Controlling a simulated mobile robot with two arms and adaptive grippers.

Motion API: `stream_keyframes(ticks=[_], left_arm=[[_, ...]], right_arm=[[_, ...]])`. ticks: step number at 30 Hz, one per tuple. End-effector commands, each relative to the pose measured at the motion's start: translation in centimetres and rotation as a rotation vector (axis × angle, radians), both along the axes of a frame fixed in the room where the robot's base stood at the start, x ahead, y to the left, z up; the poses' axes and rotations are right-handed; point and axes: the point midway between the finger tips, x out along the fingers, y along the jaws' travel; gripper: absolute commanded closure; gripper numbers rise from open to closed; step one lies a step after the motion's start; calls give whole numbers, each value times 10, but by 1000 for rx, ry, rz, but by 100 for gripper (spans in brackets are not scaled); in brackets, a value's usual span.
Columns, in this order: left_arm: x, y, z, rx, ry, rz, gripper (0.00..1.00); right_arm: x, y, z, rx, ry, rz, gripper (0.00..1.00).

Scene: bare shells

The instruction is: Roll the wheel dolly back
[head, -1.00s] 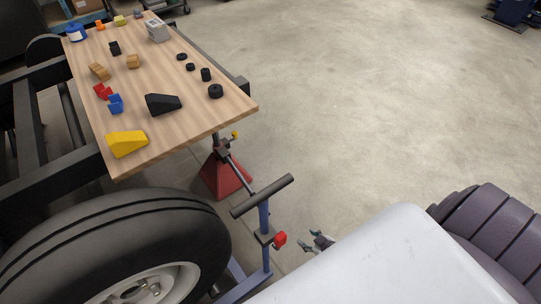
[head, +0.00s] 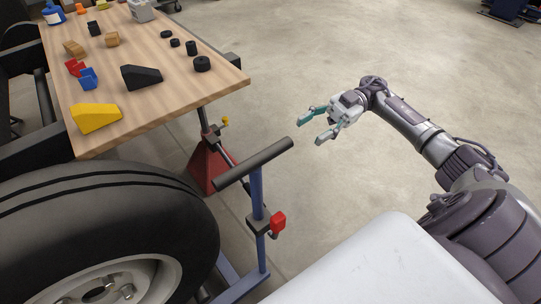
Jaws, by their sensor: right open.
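The wheel dolly (head: 257,208) shows as a blue upright post with a dark crossbar handle (head: 253,163) on top and a red part (head: 278,223) on its side. Its blue base runs low beside a big black tyre (head: 110,225) with a pale rim; the rest of the base is hidden. My right gripper (head: 308,129) is open and empty. It is in the air to the right of the handle's right end, apart from it, with its fingers pointing left. My left gripper is not in view.
A wooden board (head: 150,60) carries a yellow wedge (head: 96,118), a black wedge (head: 141,77) and several small items. A red stand (head: 205,168) is under its near right corner. The concrete floor (head: 400,60) to the right is clear.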

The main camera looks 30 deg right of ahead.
Motion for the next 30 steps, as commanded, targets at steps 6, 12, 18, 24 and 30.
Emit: stream_keyframes(ticks=[6,12,18,24,30], left_arm=[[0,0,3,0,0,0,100],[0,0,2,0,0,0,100],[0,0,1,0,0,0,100],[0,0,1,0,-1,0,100],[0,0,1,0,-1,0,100]], right_arm=[[-4,44,1,6,-1,1,48],[-7,86,0,6,-2,0,48],[-9,115,0,7,-2,-3,48],[-9,125,0,4,-3,-5,48],[-9,126,0,4,-2,-6,48]])
